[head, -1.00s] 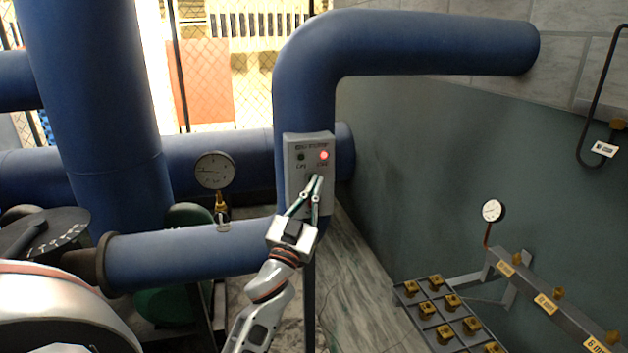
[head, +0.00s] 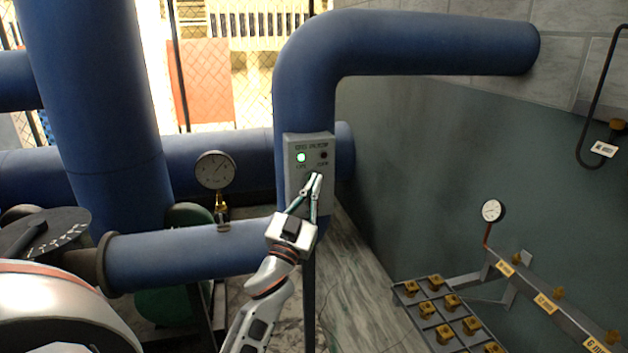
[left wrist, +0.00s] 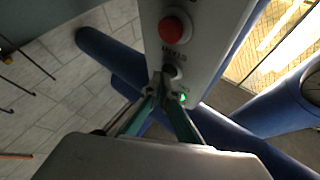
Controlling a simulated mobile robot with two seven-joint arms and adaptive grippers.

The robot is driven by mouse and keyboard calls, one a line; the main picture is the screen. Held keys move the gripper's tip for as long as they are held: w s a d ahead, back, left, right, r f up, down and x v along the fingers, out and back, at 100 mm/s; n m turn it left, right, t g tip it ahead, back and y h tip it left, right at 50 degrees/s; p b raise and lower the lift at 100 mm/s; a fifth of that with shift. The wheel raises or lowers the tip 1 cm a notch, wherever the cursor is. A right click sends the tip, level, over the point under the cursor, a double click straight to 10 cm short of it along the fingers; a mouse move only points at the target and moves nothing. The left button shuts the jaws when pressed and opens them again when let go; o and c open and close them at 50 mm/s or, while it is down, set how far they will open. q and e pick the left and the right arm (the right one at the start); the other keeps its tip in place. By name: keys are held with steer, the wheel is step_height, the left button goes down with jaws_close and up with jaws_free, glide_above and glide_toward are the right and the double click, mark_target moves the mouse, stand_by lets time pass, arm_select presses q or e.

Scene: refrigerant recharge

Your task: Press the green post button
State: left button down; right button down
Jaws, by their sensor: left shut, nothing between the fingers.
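The grey control box (head: 296,180) is fixed on the blue vertical pipe. Its left lamp (head: 301,157) is lit green and its right lamp (head: 323,155) is dark. My left gripper (head: 316,178) is shut and empty, with its fingertips at the box's front. In the left wrist view, the fingertips (left wrist: 168,86) are at a round button (left wrist: 172,70) below a printed label. They partly cover it, and its colour and any contact are unclear. A large red button (left wrist: 174,26) is on the same face, and the green lamp (left wrist: 183,97) glows beside the fingers. My right gripper is not in view.
A blue horizontal pipe (head: 190,253) runs just left of my left gripper, with a dial gauge (head: 215,170) above it. At right are a rack of brass fittings (head: 427,309) and a small gauge (head: 492,210). Open floor (head: 362,290) lies between.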

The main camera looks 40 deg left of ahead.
arm_select(q)
steer(key=shift+s+d, duration=0.65)
steer(key=shift+d, duration=0.05)
steer(key=shift+d, duration=0.1)
steer(key=s+d, duration=0.3)
steer(key=shift+s+d+p, duration=0.1)
steer(key=shift+d+p, duration=0.2)
steer(key=shift+d, duration=0.05)
stand_by(1.0)
steer(key=s+d+f+m+g+h, duration=0.1)
steer(key=d+f+g+h, duration=0.1)
steer(key=f, duration=0.6)
steer(key=s+d+f+m+g+h, duration=0.1)
steer(key=d+f, duration=0.2)
steer(key=f, duration=0.5)
steer(key=s+d+f+g+h, duration=0.1)
steer(key=s+d+f+g, duration=0.2)
steer(key=s+f, duration=0.4)
steer(key=s+d+f+m+g+h, duration=0.1)
steer(key=s+f, duration=0.5)
steer(key=f, duration=0.6)
steer(key=s+d+f+m+g+h, duration=0.1)
steer(key=s+d+f+g+h, duration=0.1)
steer(key=s+d+f+g, duration=0.3)
step_height(320, 180, down, 4)
steer(key=s+d, duration=0.1)
steer(key=s, duration=0.1)
steer(key=shift+s+d+f+h, duration=0.25)
steer(key=shift+s+d+h, duration=0.05)
steer(key=shift+d+h, duration=0.1)
